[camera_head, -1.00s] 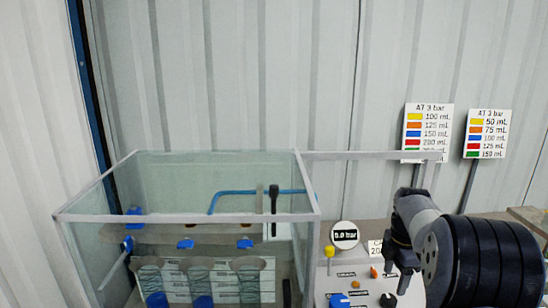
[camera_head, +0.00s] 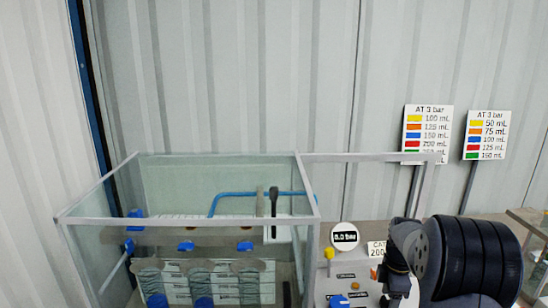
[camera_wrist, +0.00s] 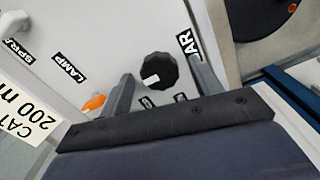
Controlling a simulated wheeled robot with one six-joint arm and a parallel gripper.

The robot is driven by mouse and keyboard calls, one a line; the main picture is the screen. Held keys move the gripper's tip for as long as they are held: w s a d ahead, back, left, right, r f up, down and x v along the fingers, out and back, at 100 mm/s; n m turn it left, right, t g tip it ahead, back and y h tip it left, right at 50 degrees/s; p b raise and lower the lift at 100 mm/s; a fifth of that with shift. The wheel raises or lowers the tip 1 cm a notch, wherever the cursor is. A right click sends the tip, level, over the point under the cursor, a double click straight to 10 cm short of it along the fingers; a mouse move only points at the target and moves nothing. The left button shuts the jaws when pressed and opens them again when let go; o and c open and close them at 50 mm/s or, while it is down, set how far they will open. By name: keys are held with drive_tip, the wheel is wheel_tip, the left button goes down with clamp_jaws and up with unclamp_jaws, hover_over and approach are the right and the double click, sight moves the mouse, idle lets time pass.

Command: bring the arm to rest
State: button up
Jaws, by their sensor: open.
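My gripper (camera_head: 393,288) is at the lower right of the head view, in front of a white control panel. In the wrist view my gripper (camera_wrist: 162,88) shows two grey fingers spread apart with nothing between them but the view of the panel. A black knob with a white mark (camera_wrist: 160,71) appears between the fingers. I cannot tell how far it is from them. My dark ribbed arm fills the lower right of the head view.
A glass-walled tank (camera_head: 185,218) with blue parts stands left of the panel. A round gauge (camera_head: 344,236) reading 0.0 bar is by the panel. An orange switch (camera_wrist: 93,103) is near one finger. Two colour-coded signs (camera_head: 427,128) stand behind my arm.

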drive_tip(key=m, duration=1.5)
drive_tip(key=shift+m+b, duration=0.3)
drive_tip(key=shift+m, duration=0.1)
drive_tip(key=m, duration=0.5)
idle(0.4)
